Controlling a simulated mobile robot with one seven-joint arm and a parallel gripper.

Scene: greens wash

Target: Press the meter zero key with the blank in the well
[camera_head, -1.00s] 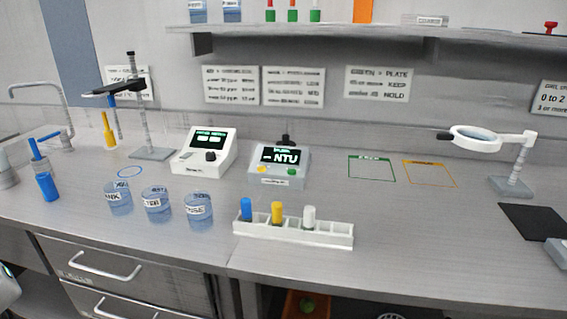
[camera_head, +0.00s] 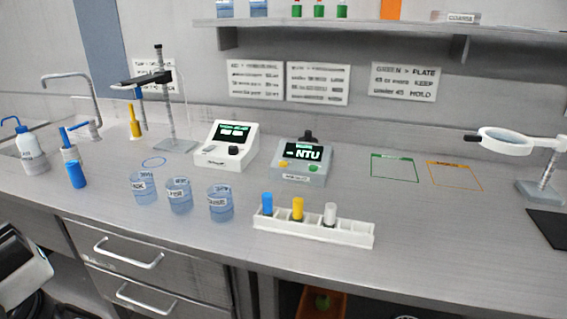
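The grey meter (camera_head: 301,165) stands at the middle of the bench. Its dark screen (camera_head: 303,151) reads "NTU" with a dash before it. Two keys show on its front: a yellow key (camera_head: 284,164) at left and a green key (camera_head: 313,168) at right. A black knob-like part (camera_head: 308,137) rises behind the screen; the well and anything in it are hidden. A white rack (camera_head: 340,232) in front holds a blue-capped vial (camera_head: 267,203), a yellow-capped vial (camera_head: 297,208) and a white-capped vial (camera_head: 330,214).
A white instrument (camera_head: 228,150) stands left of the meter. Three labelled beakers (camera_head: 178,195) stand front left. A clamp stand (camera_head: 175,146) and bottles are farther left, a magnifier lamp (camera_head: 505,141) at right. Bench between meter and rack is clear.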

